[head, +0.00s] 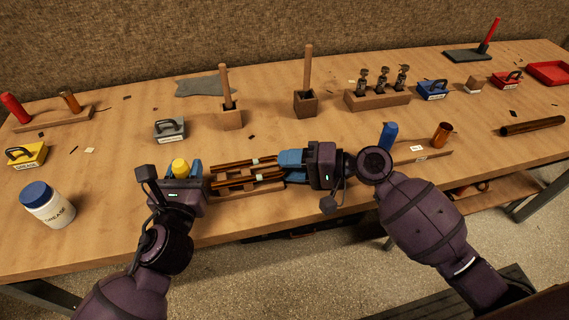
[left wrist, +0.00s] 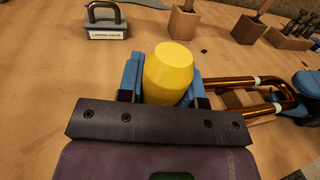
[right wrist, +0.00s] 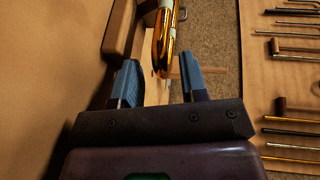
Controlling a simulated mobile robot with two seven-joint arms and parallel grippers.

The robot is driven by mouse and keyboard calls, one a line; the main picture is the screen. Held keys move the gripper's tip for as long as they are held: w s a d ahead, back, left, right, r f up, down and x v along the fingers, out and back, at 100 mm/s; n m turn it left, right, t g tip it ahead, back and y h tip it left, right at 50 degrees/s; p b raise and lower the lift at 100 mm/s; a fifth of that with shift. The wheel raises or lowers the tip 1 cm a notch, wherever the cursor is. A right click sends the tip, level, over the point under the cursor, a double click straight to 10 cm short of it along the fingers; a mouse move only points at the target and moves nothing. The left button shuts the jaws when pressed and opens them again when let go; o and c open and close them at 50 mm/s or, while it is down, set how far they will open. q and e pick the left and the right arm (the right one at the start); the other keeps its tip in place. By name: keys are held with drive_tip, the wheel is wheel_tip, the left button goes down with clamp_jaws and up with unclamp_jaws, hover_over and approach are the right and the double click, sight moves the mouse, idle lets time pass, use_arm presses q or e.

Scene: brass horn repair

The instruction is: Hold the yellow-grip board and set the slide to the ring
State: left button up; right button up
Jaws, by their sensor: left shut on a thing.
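The yellow grip (head: 180,168) stands at the left end of a wooden board (head: 250,190) near the table's front edge. My left gripper (left wrist: 165,80) is shut on the yellow grip (left wrist: 170,70), one blue finger on each side. The slide (head: 232,181), a copper-brown tube with a bent end, lies along the board, with pale rings (head: 256,161) on its tubes. My right gripper (head: 285,160) is at the slide's right end. In the right wrist view my right gripper (right wrist: 158,82) is open, with the slide's shiny bend (right wrist: 162,50) ahead between the fingers, no contact visible.
A blue-grip board (head: 405,157) with a copper piece lies right; a red-grip board (head: 45,118) lies far left. A grease jar (head: 47,204) stands front left. Wooden blocks with upright sticks (head: 306,101) and a lapping paste block (head: 170,130) stand behind. The table's front edge is close.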

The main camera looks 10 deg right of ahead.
drive_tip(key=v, duration=1)
drive_tip(key=shift+s+d+r, duration=0.15)
drive_tip(key=shift+s+d, duration=0.05)
drive_tip(key=shift+d, duration=0.05)
idle(0.4)
use_arm(q)
drive_tip(key=o, duration=1)
drive_tip(key=v, duration=1.2)
